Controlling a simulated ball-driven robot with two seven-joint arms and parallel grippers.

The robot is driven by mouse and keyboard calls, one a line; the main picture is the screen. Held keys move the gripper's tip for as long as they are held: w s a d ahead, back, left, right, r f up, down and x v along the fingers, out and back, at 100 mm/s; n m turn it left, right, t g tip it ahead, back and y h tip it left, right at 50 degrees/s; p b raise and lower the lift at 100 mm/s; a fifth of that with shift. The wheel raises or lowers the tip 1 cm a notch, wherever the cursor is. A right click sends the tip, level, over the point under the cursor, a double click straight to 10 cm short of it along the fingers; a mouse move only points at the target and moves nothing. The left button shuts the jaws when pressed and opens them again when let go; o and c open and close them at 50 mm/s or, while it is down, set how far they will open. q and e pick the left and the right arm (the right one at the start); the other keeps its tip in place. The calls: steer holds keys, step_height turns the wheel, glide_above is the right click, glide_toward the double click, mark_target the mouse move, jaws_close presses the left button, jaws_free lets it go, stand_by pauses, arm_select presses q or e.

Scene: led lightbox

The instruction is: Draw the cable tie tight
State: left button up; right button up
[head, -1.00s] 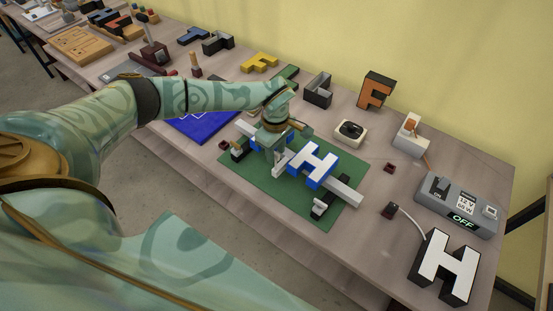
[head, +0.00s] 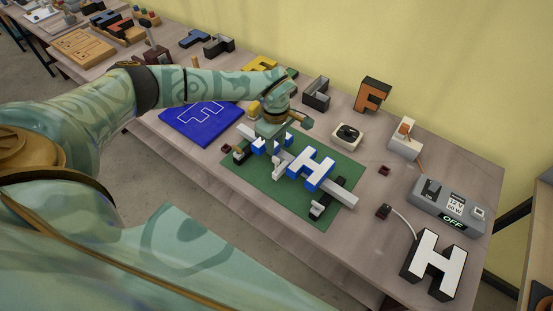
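My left gripper (head: 272,138) is over the left part of the green mat (head: 262,182), at the blue-and-white letter work. Its fingers are small and partly hidden by its own body, so I cannot tell whether they are apart. A blue letter H with a white face (head: 311,166) lies across a long pale bar (head: 341,193) on the mat. Another blue-and-white piece (head: 258,147) shows beside and below my gripper. I cannot make out the cable tie. My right gripper is not in view.
A grey power box reading OFF (head: 449,205) stands at the right, near a black-and-white H (head: 432,263) with a white lead. A blue panel (head: 201,124) lies left.

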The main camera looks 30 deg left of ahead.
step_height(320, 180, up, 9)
steer(key=p, duration=0.8)
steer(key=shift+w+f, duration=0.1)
steer(key=shift+p, duration=0.3)
stand_by(0.4)
